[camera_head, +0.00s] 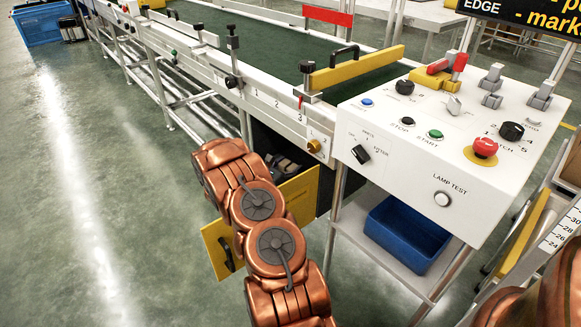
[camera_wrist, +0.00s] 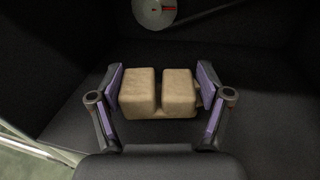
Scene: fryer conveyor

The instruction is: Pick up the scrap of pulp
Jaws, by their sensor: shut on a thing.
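The scrap of pulp (camera_wrist: 140,92) is a tan, blocky piece with a groove down its middle. It shows in the wrist view only. My gripper (camera_wrist: 160,88) has its purple-padded fingers on the left and right sides of the scrap and is shut on it. The scrap is over the dark floor of a black-walled space; I cannot tell whether it touches that floor. In the head view my copper arm reaches to the dark opening below the conveyor, and the scrap cannot be made out there.
The dark compartment (camera_head: 266,142) under the conveyor (camera_head: 270,100) has yellow panels (camera_head: 217,247) around my arm. A white control panel (camera_head: 420,150) stands to the right, above a blue bin (camera_head: 405,235). A round pale disc (camera_wrist: 153,12) is on the compartment's back. Floor at left is clear.

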